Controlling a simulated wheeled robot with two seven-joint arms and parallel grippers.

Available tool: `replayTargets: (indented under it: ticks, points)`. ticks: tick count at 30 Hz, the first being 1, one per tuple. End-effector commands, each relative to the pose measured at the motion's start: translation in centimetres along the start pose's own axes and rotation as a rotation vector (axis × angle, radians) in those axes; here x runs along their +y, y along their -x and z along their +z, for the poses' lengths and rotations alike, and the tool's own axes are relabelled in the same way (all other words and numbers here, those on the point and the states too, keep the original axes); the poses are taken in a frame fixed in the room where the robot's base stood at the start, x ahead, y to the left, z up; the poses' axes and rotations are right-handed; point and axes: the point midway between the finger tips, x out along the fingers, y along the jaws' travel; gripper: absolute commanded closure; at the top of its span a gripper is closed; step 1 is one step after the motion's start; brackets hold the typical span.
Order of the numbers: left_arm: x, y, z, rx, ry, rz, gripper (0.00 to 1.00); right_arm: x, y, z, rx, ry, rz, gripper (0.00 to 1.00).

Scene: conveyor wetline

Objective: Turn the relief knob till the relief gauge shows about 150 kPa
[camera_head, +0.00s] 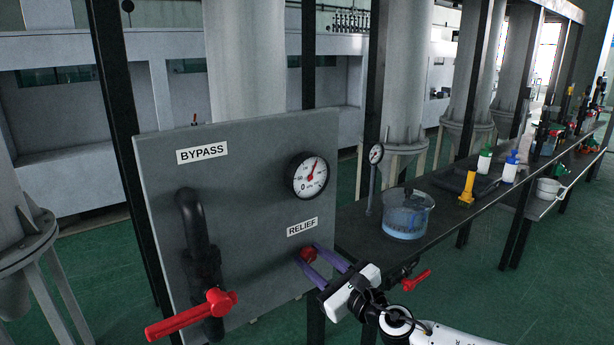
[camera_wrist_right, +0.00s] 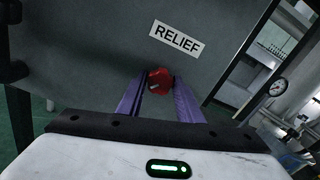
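The red relief knob (camera_head: 308,254) sits on the grey panel below the RELIEF label (camera_head: 301,227). It also shows in the right wrist view (camera_wrist_right: 159,81). My right gripper (camera_head: 315,260) has its purple fingers on both sides of the knob, with the tips appearing to touch it. The white round gauge (camera_head: 308,176) is above the label. Its red needle points up and slightly right; the scale is too small to read exactly. My left gripper is not in view.
The grey panel (camera_head: 255,268) also carries a BYPASS label (camera_head: 202,152), a black pipe and a red lever handle (camera_head: 190,314). A dark bench (camera_head: 352,232) to the right bears a glass vessel (camera_head: 407,213), a yellow item (camera_head: 468,187) and bottles. A red valve handle (camera_head: 416,280) is near my right arm.

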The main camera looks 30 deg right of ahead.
Motion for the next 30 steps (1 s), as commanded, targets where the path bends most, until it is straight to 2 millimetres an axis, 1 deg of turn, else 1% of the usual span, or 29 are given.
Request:
replayTargets:
  ticks: [1,2,3,10,13,27,30]
  points:
    - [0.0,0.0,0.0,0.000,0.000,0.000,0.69,0.1,0.0,-0.1,0.002,-0.001,0.002,0.64]
    - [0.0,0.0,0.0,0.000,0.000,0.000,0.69,0.1,0.0,-0.1,0.002,-0.001,0.002,0.59]
    - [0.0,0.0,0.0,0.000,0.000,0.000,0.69,0.1,0.0,-0.1,0.001,-0.001,0.002,0.56]
    - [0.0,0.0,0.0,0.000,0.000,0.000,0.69,0.0,0.0,0.0,0.001,0.000,0.001,0.56]
    - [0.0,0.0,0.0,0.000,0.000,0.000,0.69,0.0,0.4,-0.1,0.001,0.001,0.001,0.56]
    - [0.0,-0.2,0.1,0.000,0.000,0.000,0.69,0.0,5.0,-0.2,0.003,0.001,0.001,0.56]
    - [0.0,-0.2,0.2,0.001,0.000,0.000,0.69,0.0,5.7,-0.1,0.002,0.001,0.001,0.56]
